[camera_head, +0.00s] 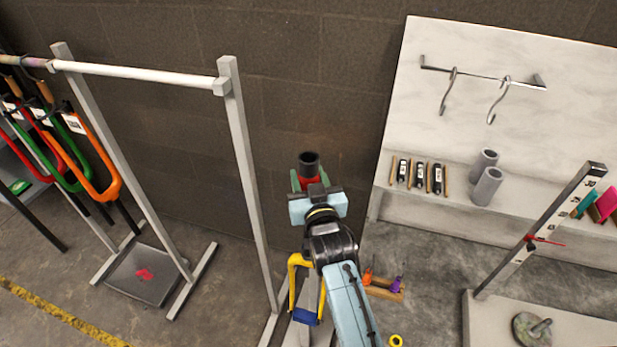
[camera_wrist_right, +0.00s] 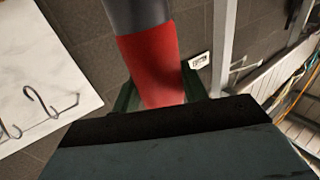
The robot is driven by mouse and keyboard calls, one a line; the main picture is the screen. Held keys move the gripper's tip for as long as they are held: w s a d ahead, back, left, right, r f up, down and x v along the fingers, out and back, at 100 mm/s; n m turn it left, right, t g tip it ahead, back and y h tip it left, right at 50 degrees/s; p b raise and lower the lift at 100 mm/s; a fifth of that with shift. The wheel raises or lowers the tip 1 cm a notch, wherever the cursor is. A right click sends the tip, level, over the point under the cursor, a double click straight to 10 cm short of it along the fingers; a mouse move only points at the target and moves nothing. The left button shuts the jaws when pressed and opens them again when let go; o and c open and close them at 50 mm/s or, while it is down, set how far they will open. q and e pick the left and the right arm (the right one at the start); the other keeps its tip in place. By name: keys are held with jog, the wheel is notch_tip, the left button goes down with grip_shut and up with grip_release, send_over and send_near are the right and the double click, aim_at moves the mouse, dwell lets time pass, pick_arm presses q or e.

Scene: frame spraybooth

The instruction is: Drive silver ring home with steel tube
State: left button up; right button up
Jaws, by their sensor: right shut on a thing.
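My right gripper (camera_head: 309,186) is raised in front of the dark wall and shut on a dark grey tube with a red sleeve, which I take for the steel tube (camera_head: 308,161). The tube stands roughly upright, its open top towards the head camera. In the right wrist view the green fingers close around the red sleeve (camera_wrist_right: 152,60), and the grey part runs out of the top of the picture. I cannot make out the silver ring in either view. My left gripper is not in view.
A grey rack (camera_head: 238,130) with a white rail stands left, several coloured forks (camera_head: 95,170) hanging at its far left. Right, a pale shelf (camera_head: 400,190) holds two grey tubes (camera_head: 487,185) and small dark items, with hooks above. A slanted metal post (camera_head: 540,230) stands at far right.

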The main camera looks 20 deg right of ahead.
aim_at(308, 156)
jog(key=shift+r+p, duration=0.35)
jog(key=shift+r, duration=0.25)
jog(key=shift+r, duration=0.1)
jog(key=shift+r+p, duration=0.9)
jog(key=shift+r, duration=1.55)
jog(key=shift+r, duration=0.1)
jog(key=shift+a, duration=0.1)
